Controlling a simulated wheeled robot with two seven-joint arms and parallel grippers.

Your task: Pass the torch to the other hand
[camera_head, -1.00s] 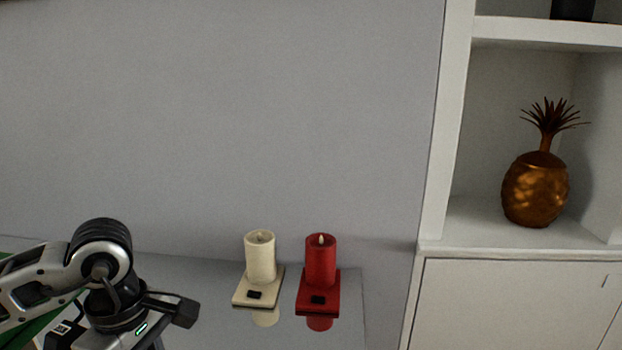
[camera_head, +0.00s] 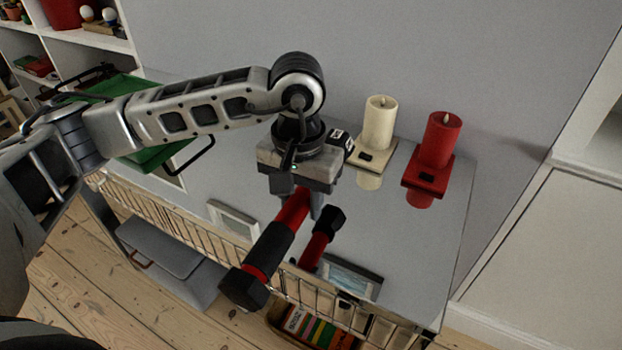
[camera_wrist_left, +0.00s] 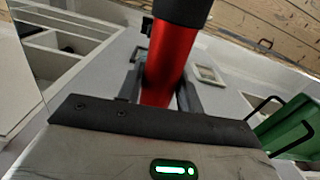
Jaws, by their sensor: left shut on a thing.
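The torch (camera_head: 269,252) is red with black ends. My left gripper (camera_head: 301,196) is shut on its red part and holds it above the glossy table, in the middle of the head view. Its thick black end points down toward the lower left, over the table's front edge. In the left wrist view the red torch body (camera_wrist_left: 170,65) sits between the two fingers (camera_wrist_left: 163,92). A matching red and black shape on the tabletop looks like its reflection. My right gripper is not in view.
A cream candle (camera_head: 379,124) and a red candle (camera_head: 438,141) stand at the table's back right. A green tray (camera_head: 150,155) is at the left. Picture frames (camera_head: 234,222) (camera_head: 348,276) lie near the wire front edge (camera_head: 205,240). The right tabletop (camera_head: 425,250) is clear.

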